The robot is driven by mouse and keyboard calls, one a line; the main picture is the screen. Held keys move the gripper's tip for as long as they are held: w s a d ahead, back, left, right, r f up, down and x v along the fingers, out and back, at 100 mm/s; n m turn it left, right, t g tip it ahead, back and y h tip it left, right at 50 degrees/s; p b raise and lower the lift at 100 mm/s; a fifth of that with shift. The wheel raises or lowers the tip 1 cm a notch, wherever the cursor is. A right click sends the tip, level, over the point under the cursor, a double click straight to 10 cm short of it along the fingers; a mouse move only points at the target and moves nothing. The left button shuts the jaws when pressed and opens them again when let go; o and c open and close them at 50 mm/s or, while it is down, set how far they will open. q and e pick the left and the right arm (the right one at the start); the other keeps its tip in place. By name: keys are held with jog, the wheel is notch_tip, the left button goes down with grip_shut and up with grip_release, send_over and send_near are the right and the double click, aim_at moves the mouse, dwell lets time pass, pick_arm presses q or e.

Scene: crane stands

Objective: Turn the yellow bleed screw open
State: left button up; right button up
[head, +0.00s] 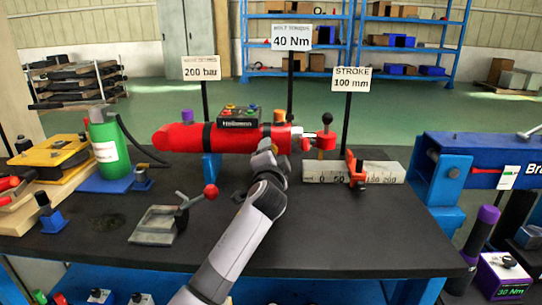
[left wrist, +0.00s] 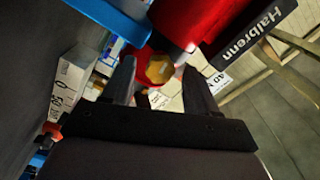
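The yellow bleed screw (left wrist: 159,69) is a hexagonal head on the end of a red part, beside the red cylinder body (left wrist: 186,22) in the left wrist view. My left gripper (left wrist: 160,74) is open, with one finger on each side of the screw and a visible gap to both. I cannot tell how deep the fingertips reach. In the head view my left gripper (head: 266,148) is at the front of the red cylinder (head: 228,138), near its right end. The screw is hidden behind it there. My right gripper is not in view.
A red-knobbed lever (head: 210,191) on a metal block stands left of my arm. A green bottle (head: 108,145) stands at left. The front of the dark table (head: 340,240) is clear.

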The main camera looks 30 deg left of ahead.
pick_arm(q)
jog(key=v, duration=0.7)
jog(key=shift+s+r+p, duration=0.1)
jog(key=shift+p, duration=0.2)
dwell(0.3)
